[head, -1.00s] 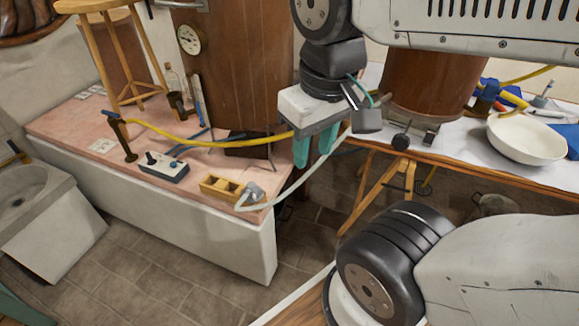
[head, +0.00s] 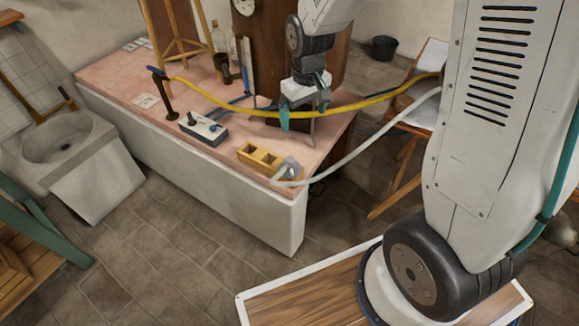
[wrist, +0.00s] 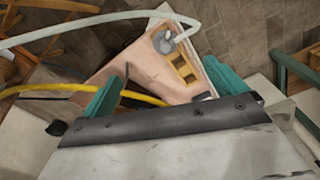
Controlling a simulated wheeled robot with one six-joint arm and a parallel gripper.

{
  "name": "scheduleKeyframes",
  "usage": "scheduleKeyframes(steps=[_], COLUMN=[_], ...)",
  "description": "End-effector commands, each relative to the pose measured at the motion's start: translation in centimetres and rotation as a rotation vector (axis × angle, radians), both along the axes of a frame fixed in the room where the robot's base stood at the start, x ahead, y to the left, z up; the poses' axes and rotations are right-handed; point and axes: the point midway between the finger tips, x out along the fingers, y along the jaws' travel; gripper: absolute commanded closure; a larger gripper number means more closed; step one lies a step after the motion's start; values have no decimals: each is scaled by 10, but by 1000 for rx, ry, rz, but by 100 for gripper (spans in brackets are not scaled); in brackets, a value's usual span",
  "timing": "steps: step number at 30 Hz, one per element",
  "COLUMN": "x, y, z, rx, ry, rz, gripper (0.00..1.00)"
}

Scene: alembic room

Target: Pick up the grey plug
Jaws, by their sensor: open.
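The grey plug (head: 287,170) sits at the right end of a yellow wooden block (head: 259,156), with a pale hose (head: 340,158) running from it. It lies near the front right corner of the pink-topped bench. My gripper (head: 304,112) has teal fingers, open and empty, above the bench, higher than the plug and farther back. In the wrist view the plug (wrist: 165,41) shows beyond the fingertips, on the end of the block (wrist: 183,68). The gripper (wrist: 168,72) is apart from it.
A yellow hose (head: 340,108) crosses close to my gripper. A blue-grey switch box (head: 203,128) stands left of the block on the bench (head: 140,75). A stone basin (head: 62,140) is at left; floor is clear in front.

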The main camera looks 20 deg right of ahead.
Motion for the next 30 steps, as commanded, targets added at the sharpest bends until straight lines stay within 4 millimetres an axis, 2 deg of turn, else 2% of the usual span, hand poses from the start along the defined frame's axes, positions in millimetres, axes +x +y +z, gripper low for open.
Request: scheduleKeyframes(steps=[1,6,9,12,30], x=[10,36,43,47,49], y=[2,6,8,10,17], z=[-27,-105,-143,-171,-249], rx=[-1,-2,-3,-3,-3], ry=[17,31,37,39,44], rz=[16,69,94,111,127], gripper=[3,3,3,3,3])
